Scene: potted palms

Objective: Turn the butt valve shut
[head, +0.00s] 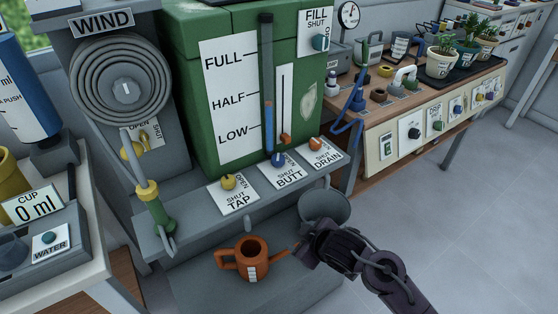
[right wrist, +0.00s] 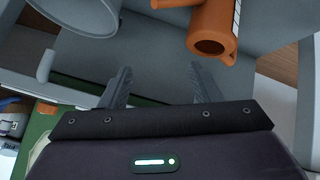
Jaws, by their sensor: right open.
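The butt valve (head: 278,159) is a small blue knob on a white plate marked BUTT (head: 290,177), on the grey ledge in front of the green water butt (head: 190,100). Which way its pointer faces is too small to tell. My right gripper (head: 306,246) is below and right of the valve, in front of the grey bucket and near the watering can's spout, apart from the valve. In the right wrist view the gripper (right wrist: 163,88) is open, with nothing between its fingers. My left gripper is not in view.
A yellow tap knob (head: 228,182) and an orange drain knob (head: 315,144) flank the valve. An orange watering can (head: 241,259) and a grey bucket (head: 325,207) stand below the ledge. A hose reel (head: 121,82) hangs at left. Potted palms (head: 442,58) stand on the right bench.

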